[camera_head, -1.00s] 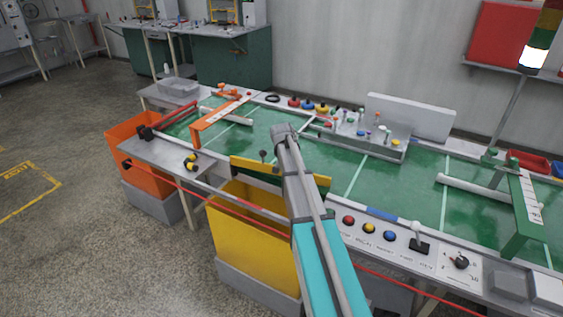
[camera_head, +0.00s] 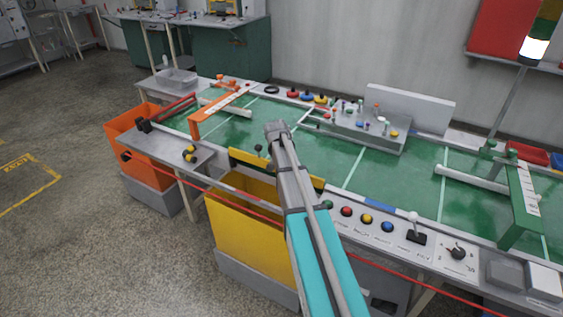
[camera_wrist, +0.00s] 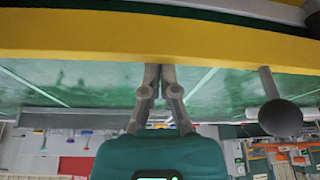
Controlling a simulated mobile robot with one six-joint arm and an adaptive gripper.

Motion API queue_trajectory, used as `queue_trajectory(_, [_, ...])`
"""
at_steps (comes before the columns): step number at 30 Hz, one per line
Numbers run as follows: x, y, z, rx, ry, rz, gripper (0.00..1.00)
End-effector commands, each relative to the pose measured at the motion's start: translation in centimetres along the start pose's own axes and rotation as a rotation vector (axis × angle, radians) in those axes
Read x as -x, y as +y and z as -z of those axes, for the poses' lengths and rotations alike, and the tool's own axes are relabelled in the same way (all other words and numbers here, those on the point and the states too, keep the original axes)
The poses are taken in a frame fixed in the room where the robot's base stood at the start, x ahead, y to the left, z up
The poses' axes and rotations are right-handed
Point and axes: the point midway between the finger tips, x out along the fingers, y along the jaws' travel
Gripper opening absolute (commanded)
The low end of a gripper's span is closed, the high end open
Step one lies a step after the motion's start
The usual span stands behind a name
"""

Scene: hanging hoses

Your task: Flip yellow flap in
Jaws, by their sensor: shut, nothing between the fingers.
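The yellow flap (camera_head: 248,160) is a long bar on the front edge of the green table, above the yellow bin (camera_head: 238,225). A black ball knob on a short stem (camera_head: 258,148) stands by it. In the wrist view the flap (camera_wrist: 80,38) spans the upper part of the picture, with the knob (camera_wrist: 281,118) to the right. My gripper (camera_wrist: 160,68) is shut and empty. Its fingertips show at the flap's edge, left of the knob; I cannot tell whether they touch it. In the head view my arm covers part of the flap and my gripper is not clearly visible.
An orange bin (camera_head: 140,150) stands to the left. A red cord (camera_head: 240,208) runs along the table front. A button panel (camera_head: 400,235) with a lever (camera_head: 415,235) lies right of my arm. A grey fixture (camera_head: 365,135) stands at the back of the green top.

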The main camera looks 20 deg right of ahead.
Motion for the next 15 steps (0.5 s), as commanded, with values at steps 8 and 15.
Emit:
queue_trajectory(8, [-0.1,0.2,-0.6,0.004,-0.022,0.000,0.00])
queue_trajectory(15, [-1.0,0.9,2.0,0.002,-0.011,0.001,0.00])
